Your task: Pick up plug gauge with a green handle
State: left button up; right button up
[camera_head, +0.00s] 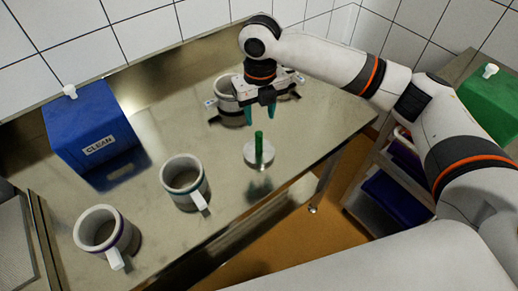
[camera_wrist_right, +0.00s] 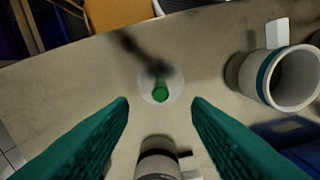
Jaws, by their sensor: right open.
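The plug gauge (camera_head: 259,154) stands upright on the steel table, with a green handle on a round pale base. My right gripper (camera_head: 260,113) is open and empty above it, its green fingers pointing down, slightly behind the handle in the head view. In the right wrist view, the green handle (camera_wrist_right: 159,90) shows end-on in the gap ahead of the two open fingertips (camera_wrist_right: 160,104). The fingers do not touch it. My left gripper is not in view.
White mugs stand on the table (camera_head: 140,233): one at front left (camera_head: 104,232), one mid-table (camera_head: 186,182), one behind my gripper (camera_head: 228,101). A blue box marked CLEAN (camera_head: 91,128) stands at left. A green box (camera_head: 490,100) is at far right, off the table.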

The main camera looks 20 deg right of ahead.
aim_at(259, 141)
notch_tip(259, 141, down, 6)
jog(key=shift+f+p, duration=0.25)
jog(key=shift+p, duration=0.35)
jog(key=f+p, duration=0.1)
jog(key=f, duration=0.4)
jog(key=shift+w, duration=0.2)
jog(key=shift+c, duration=0.5)
grip_shut()
